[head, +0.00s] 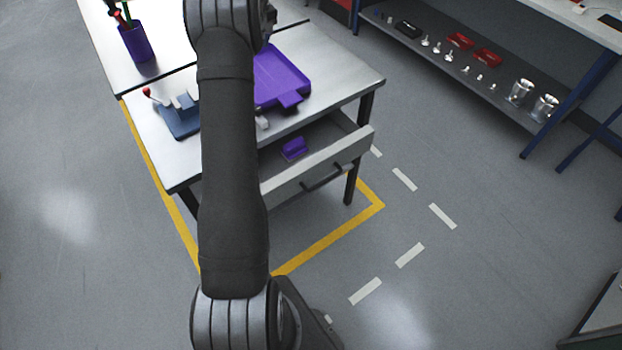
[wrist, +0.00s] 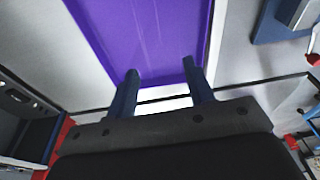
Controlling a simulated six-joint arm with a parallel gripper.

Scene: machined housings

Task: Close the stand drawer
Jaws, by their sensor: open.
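The stand (head: 340,92) is a grey-topped table with dark legs. Its drawer (head: 350,150) is pulled out below the top, with a pale front panel and a dark bar handle (head: 328,177). A small purple block-like part (head: 294,147) lies inside the drawer. My arm covers the left part of the drawer. My gripper (wrist: 160,69) is open in the wrist view, with two blue fingers apart and nothing seen between them but the purple tray behind. In the head view the gripper is hidden behind my arm. The drawer is not clear in the wrist view.
A purple tray (head: 280,75) and a blue vise-like fixture (head: 180,118) with a red-knobbed lever sit on the stand top. A purple cup (head: 135,42) holds tools at the back left. A shelf (head: 480,80) with metal parts stands right. Floor before the drawer is clear.

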